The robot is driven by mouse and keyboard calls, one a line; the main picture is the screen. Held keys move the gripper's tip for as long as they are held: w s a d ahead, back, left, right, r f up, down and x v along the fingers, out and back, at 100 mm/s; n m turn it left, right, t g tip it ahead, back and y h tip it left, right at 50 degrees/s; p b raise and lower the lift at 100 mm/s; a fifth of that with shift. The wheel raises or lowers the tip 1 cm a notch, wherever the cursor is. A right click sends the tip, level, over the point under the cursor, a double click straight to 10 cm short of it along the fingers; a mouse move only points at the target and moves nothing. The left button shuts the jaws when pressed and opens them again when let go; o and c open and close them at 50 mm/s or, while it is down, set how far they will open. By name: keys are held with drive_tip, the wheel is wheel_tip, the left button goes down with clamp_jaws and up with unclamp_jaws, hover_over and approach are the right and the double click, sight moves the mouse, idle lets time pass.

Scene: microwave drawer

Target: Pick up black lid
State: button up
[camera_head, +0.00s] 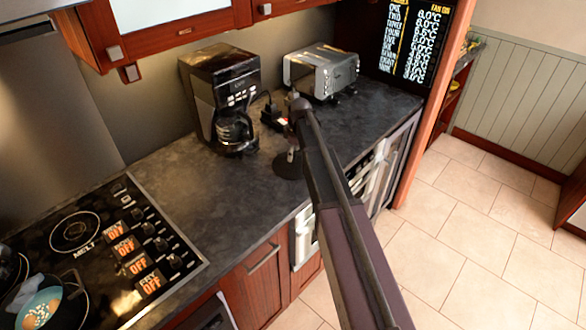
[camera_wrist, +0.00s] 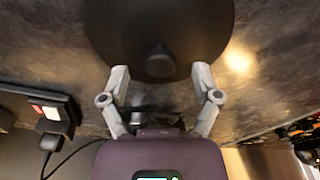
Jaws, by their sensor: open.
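The black lid (camera_wrist: 158,22) is a round dark disc with a small knob (camera_wrist: 159,62) standing at its middle. It lies on the dark counter, and its near part shows below my gripper in the head view (camera_head: 288,168). My gripper (camera_wrist: 160,76) is open, with its two grey fingers apart. In the wrist view the fingertips are on either side of the knob and overlap the lid's edge. I cannot tell whether they touch the lid. In the head view my arm hides part of the gripper (camera_head: 293,154) and the lid.
A coffee maker (camera_head: 222,92) stands left of my gripper, and a silver toaster (camera_head: 321,70) stands behind it. A black device with a cable (camera_wrist: 45,113) is close by. A cooktop (camera_head: 95,250) is at left. Bare counter (camera_head: 190,185) lies between.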

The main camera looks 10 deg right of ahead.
drive_tip(key=shift+a+f+b, duration=0.1)
drive_tip(key=shift+f+b, duration=0.5)
drive_tip(key=shift+f, duration=0.3)
clamp_jaws()
